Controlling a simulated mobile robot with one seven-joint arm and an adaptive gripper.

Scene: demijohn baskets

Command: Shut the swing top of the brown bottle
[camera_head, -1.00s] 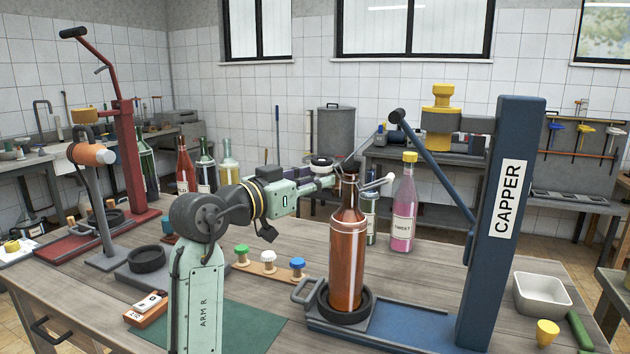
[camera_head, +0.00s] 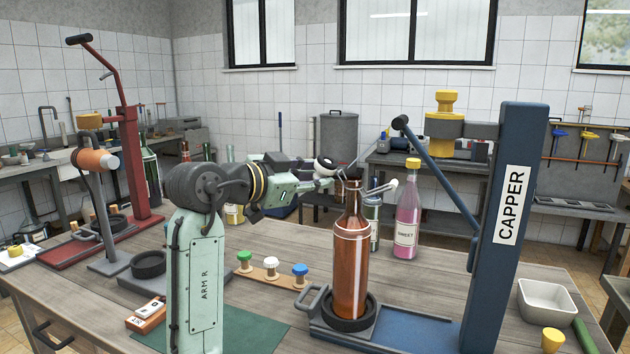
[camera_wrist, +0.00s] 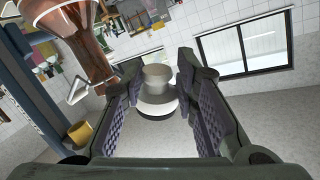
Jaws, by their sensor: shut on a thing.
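The brown bottle (camera_head: 350,260) stands upright in a dark ring on the blue capper's base. A wire bail (camera_head: 382,188) with a white end sticks out to the right of its neck; thin wire also rises on the left. My gripper (camera_head: 325,178) is just left of the bottle's mouth, at about mouth height. A white stopper with a dark ring (camera_head: 325,162) shows at its fingertips. In the wrist view the stopper (camera_wrist: 157,88) sits between the fingers, and the bottle neck (camera_wrist: 92,65) is at upper left, beside the fingers. Whether stopper and mouth touch is unclear.
The blue capper (camera_head: 500,225) stands right of the bottle, its lever (camera_head: 435,180) slanting toward it. A pink bottle (camera_head: 407,215) stands behind. A strip with coloured caps (camera_head: 271,271) lies left of the bottle. A white bin (camera_head: 547,303) is at the right.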

